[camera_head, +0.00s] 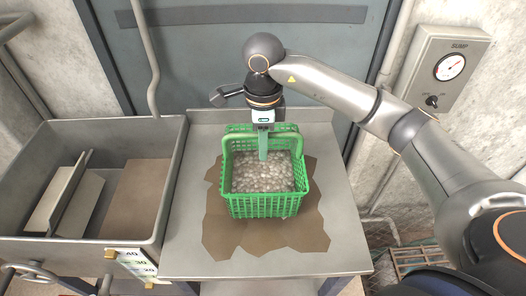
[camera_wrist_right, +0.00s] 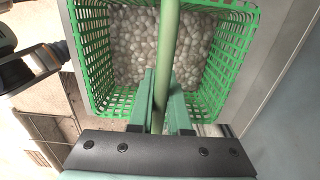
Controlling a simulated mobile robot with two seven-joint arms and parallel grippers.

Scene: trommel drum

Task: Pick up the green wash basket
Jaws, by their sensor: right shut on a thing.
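The green wash basket (camera_head: 265,205) stands on the steel table, over a brown patch, and holds many pale pebbles. It also shows in the right wrist view (camera_wrist_right: 92,60), with its handle (camera_wrist_right: 168,60) running up the middle. My right gripper (camera_head: 263,150) reaches down from above at the back of the basket. In the right wrist view my right gripper (camera_wrist_right: 160,95) has its two green fingers on either side of the handle, shut on it. Whether the basket's base touches the table is hard to tell. My left gripper is not in view.
A steel sink (camera_head: 90,190) with upright plates stands left of the table (camera_head: 340,225). A pressure gauge box (camera_head: 448,68) hangs on the right wall. A grey door (camera_head: 235,60) is behind. The table's front and right parts are clear.

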